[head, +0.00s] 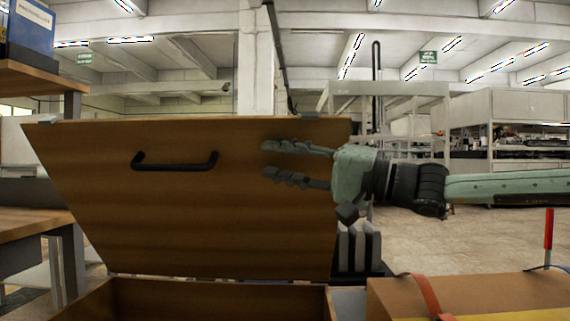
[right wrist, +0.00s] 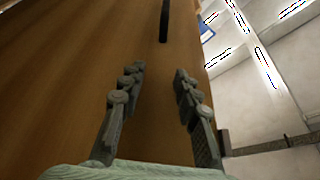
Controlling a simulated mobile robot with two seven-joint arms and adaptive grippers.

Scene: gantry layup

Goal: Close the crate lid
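The wooden crate lid (head: 200,225) stands raised, its inner or outer face toward me, with a black bar handle (head: 175,162) on its upper left part. The crate (head: 200,295) is below it at the bottom of the head view, only its upper part visible. My right gripper (head: 268,161) is open and empty in front of the lid's right part, to the right of the handle. In the right wrist view the open fingers (right wrist: 158,80) are in front of the lid (right wrist: 60,80), and the handle (right wrist: 164,20) is beyond them. I cannot tell whether they touch the lid. My left gripper is not in view.
A cardboard box (head: 480,295) with a red strap is at the bottom right. Grey upright pieces (head: 358,248) stand beside the lid's right edge. A wooden shelf unit (head: 35,222) is at the left. Shelving (head: 495,145) stands farther back at the right.

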